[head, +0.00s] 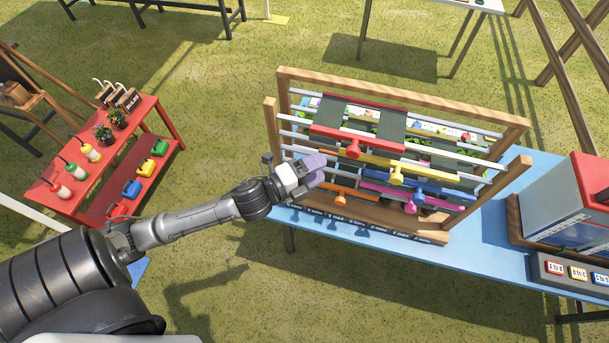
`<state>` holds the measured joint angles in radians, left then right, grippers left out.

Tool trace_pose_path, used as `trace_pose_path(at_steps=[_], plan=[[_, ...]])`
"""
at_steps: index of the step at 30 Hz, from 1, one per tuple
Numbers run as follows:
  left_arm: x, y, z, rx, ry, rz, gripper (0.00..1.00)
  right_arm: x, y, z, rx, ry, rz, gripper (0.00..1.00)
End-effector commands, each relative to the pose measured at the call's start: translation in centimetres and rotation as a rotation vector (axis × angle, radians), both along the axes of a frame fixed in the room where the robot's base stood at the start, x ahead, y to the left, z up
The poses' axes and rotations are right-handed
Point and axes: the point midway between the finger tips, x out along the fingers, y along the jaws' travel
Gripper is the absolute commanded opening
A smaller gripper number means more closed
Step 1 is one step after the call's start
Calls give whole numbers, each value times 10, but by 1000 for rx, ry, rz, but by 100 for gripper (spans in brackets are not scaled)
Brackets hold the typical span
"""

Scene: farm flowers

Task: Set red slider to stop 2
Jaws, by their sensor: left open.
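The red slider (372,141) is a long red bar with a round red knob below it. It sits on the upper front metal rail of a wooden frame (420,91), around the middle of the rail. My left gripper (318,167) is open at the left front of the frame, left of and below the red knob. It looks apart from the red slider. Some small stop marks (350,225) show along the table's front edge, too small to read surely. My right gripper is not in view.
Yellow (396,170), blue (425,186), orange (341,193) and magenta (392,192) sliders sit on lower rails, close to my left gripper. The frame stands on a blue table (480,255). A red-roofed box (575,205) stands at the right. Grass is clear in front.

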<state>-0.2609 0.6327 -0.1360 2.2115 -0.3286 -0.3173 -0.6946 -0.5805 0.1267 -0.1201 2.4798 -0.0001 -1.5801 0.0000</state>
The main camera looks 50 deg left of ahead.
Motion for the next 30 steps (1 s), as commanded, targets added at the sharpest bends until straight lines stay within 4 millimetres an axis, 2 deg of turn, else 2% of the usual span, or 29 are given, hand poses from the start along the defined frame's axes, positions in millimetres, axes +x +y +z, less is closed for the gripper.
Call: trace_pose_path(at_steps=[3, 10, 30], plan=[[-15, 3, -2, -1, 1, 0, 62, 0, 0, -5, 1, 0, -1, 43], [-29, 6, 0, 0, -1, -1, 62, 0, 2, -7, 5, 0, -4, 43], [-32, 7, 0, 0, -1, 0, 62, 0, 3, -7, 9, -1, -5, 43]])
